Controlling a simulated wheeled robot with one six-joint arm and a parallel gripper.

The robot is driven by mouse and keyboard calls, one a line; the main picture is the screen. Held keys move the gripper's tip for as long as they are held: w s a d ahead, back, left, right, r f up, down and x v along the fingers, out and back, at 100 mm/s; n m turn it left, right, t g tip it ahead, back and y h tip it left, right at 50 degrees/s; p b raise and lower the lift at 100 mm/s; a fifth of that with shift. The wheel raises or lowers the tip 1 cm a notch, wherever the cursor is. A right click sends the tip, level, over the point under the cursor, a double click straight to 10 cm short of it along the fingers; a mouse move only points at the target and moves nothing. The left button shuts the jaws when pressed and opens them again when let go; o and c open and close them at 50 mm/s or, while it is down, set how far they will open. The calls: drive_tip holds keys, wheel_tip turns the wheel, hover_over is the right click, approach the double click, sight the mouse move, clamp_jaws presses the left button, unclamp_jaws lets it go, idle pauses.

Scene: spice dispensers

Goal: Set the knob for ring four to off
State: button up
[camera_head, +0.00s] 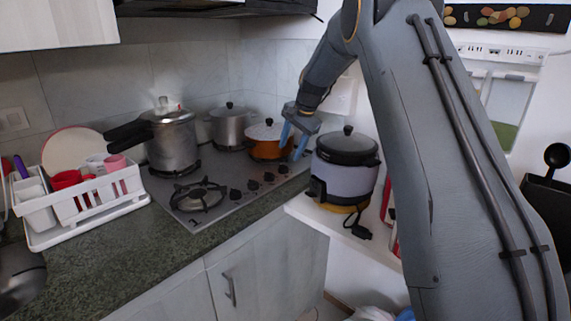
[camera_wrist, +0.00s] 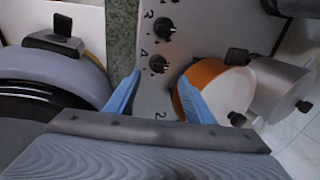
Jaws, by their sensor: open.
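My gripper (camera_head: 290,153) is open and empty, pointing down beside the orange pot at the right end of the stove. In the wrist view its two blue fingers (camera_wrist: 157,92) stand apart. The stove knobs are a row of several black knobs along the front of the grey cooktop. The rightmost knob (camera_head: 283,168) is nearest my gripper. In the wrist view the nearest knob (camera_wrist: 159,64) shows just beyond the gap between the fingertips, apart from them. A mark beside it may be a 4, but I cannot read it surely. Its pointer setting is unclear.
The orange pot (camera_head: 265,150) with a white lid stands close beside the fingers. A rice cooker (camera_head: 343,180) stands to the right. A pressure cooker (camera_head: 172,148) and a steel pot (camera_head: 229,129) stand at the back. The front left burner (camera_head: 200,198) is bare.

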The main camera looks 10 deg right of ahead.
sight(284, 166)
drive_tip(key=shift+w+a+f+m+p, duration=0.35)
drive_tip(key=shift+f+m, duration=0.9)
drive_tip(key=shift+m, duration=1.95)
drive_tip(key=shift+w+a+f+m+p, duration=0.15)
drive_tip(key=shift+w+f+m+p, duration=0.7)
drive_tip(key=shift+m, duration=2.35)
drive_tip(key=shift+w+a+f+m+b, duration=0.1)
drive_tip(key=shift+a+f+m, duration=0.15)
drive_tip(key=shift+f+m, duration=2.15)
drive_tip(key=shift+r+m, duration=0.8)
